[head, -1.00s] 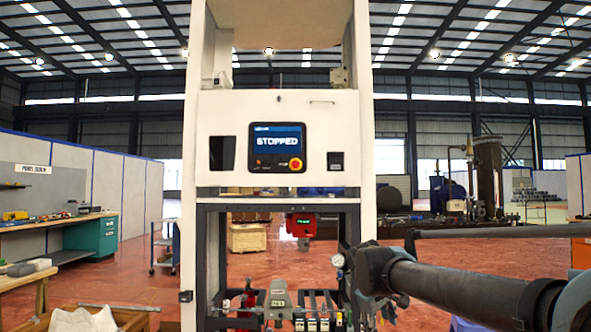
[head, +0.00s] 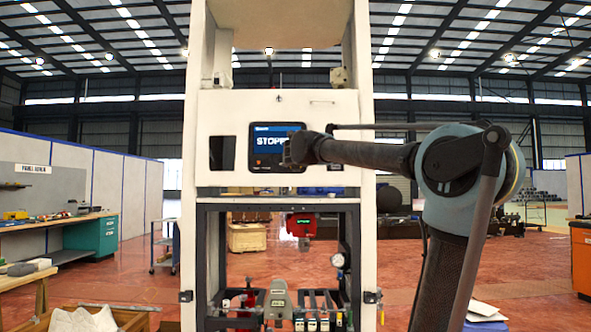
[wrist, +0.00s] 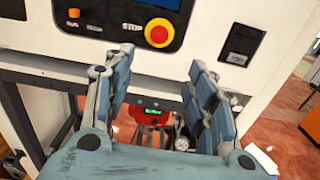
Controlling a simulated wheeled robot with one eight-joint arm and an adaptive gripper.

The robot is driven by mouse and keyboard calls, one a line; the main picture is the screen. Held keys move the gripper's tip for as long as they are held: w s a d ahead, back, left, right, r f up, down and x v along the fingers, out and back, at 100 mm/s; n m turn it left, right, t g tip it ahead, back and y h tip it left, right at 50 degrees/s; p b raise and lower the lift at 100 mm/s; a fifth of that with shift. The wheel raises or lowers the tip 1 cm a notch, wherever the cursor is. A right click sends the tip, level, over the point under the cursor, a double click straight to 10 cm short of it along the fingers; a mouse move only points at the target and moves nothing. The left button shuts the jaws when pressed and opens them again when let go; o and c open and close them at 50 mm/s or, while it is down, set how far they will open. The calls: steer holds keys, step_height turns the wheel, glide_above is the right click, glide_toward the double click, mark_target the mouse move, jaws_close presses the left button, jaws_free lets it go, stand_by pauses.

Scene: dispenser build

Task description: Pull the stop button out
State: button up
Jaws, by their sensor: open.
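The stop button (wrist: 159,34) is a round red knob on a yellow ring, with "STOP" printed beside it. It is on the dark control panel (wrist: 108,22) of the white machine, near the panel's lower edge. My gripper (wrist: 160,72) is open and empty in the wrist view. The button appears above the gap between its fingertips, apart from both fingers. In the head view, my gripper (head: 296,148) is in front of the right part of the panel screen (head: 262,142) and hides the button.
A dark slot (wrist: 240,43) is on the machine face right of the panel. Below is an open frame with a red device (head: 301,225), a gauge (head: 338,260) and several valves (head: 318,310). A workbench (head: 50,223) stands at the left.

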steer(key=w, duration=1.7)
steer(key=shift+w, duration=0.2)
steer(key=shift+r, duration=0.1)
jaws_close()
